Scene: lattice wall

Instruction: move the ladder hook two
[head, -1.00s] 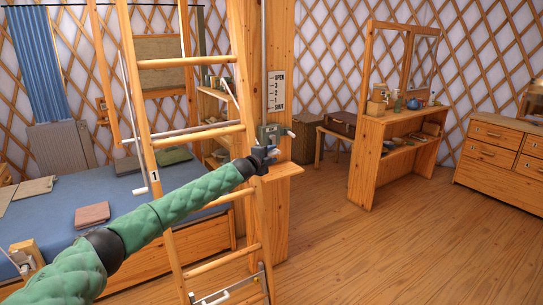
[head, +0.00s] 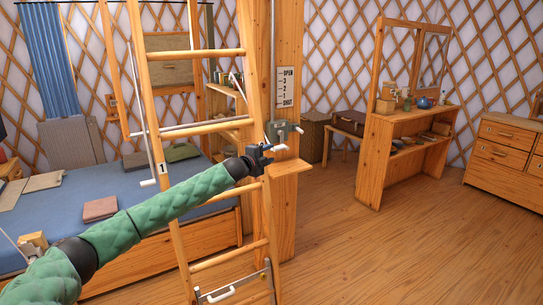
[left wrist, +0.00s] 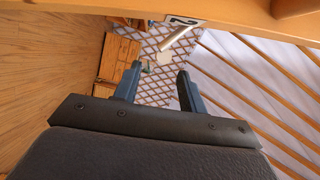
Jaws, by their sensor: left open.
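The wooden ladder (head: 155,110) stands left of centre in the head view, with a "1" plate (head: 162,168) on its left upright. A long pale rod with a white handle (head: 148,183) hangs beside that upright. My left gripper (head: 270,150) is open at the right upright, and a small white piece (head: 280,147) shows at its fingertips. In the left wrist view, a "2" plate (left wrist: 183,20) is on a wooden upright, with a pale rod (left wrist: 176,38) below it, just beyond my open jaws (left wrist: 160,70). The jaws appear empty. My right gripper is out of view.
A wooden post (head: 285,205) with an OPEN-to-SHUT scale (head: 287,88) and a grey crank box (head: 285,132) stands just right of the ladder. A blue bed (head: 60,215) is behind the ladder. The floor (head: 390,255) to the right is clear.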

